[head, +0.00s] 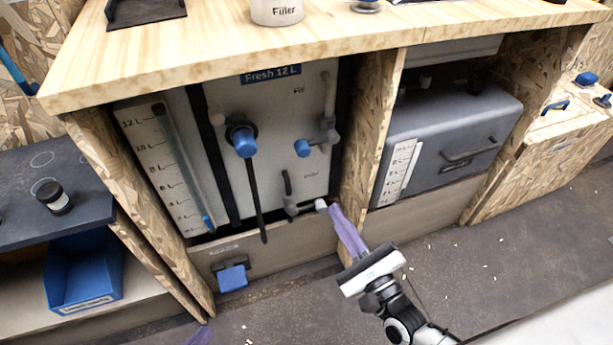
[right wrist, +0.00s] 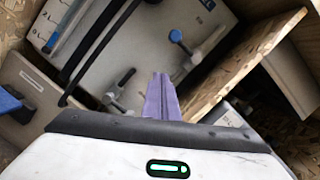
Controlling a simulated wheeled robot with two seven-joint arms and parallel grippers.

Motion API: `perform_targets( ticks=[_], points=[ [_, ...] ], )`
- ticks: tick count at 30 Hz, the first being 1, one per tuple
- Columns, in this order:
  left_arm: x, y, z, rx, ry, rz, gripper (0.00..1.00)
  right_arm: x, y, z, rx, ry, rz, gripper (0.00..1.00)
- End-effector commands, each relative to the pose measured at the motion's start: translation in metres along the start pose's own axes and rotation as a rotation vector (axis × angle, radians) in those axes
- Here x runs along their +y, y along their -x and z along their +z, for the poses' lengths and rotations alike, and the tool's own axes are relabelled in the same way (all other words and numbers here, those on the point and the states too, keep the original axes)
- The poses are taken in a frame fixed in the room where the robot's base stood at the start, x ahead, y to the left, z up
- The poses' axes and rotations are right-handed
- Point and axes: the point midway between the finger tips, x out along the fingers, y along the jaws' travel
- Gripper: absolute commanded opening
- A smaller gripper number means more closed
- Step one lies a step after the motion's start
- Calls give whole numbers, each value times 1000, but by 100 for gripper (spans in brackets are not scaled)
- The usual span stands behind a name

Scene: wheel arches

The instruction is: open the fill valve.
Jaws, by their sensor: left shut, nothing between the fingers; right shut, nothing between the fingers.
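The fresh water tank (head: 275,110) stands in the left bay, with a small "Fill" label at its upper right. Below the label, a grey vertical pipe (head: 328,115) carries a valve with a blue-ended handle (head: 302,147) pointing left, across the pipe. This blue end also shows in the right wrist view (right wrist: 175,36). My right gripper (head: 328,207) is shut and empty, below the blue handle and near the lower valve's spout; whether it touches is unclear. Its purple fingers (right wrist: 160,90) are together. My left gripper (head: 200,336) shows only as a purple tip at the bottom edge.
A blue-capped fitting (head: 245,142) with a black hose is to the left. A wooden divider (head: 372,130) stands close on the right. The counter (head: 200,50) overhangs above. Floor in front is open.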

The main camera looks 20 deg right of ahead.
Motion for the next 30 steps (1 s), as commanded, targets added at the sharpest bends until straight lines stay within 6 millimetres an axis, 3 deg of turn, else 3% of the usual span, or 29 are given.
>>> perform_targets(
  ticks=[1, 8, 21, 24, 30],
  points=[
    [0, -7, 5, 2, -1, 4, 0, 1, 0, -9, -13, -56, -21, 0],
    [2, -7, 5, -4, -3, 11, 0, -8, -14, -9, -32, -150, -55, 0],
    [6, -16, 8, -37, -24, 34, 0, -12, -103, -7, -32, -146, -54, 0],
    [6, -11, 3, -29, -21, 30, 0, -15, -106, 12, -31, -149, -53, 0],
    [4, -10, 6, -21, -13, 21, 0, -18, -110, 30, -30, -146, -52, 0]
  ],
)
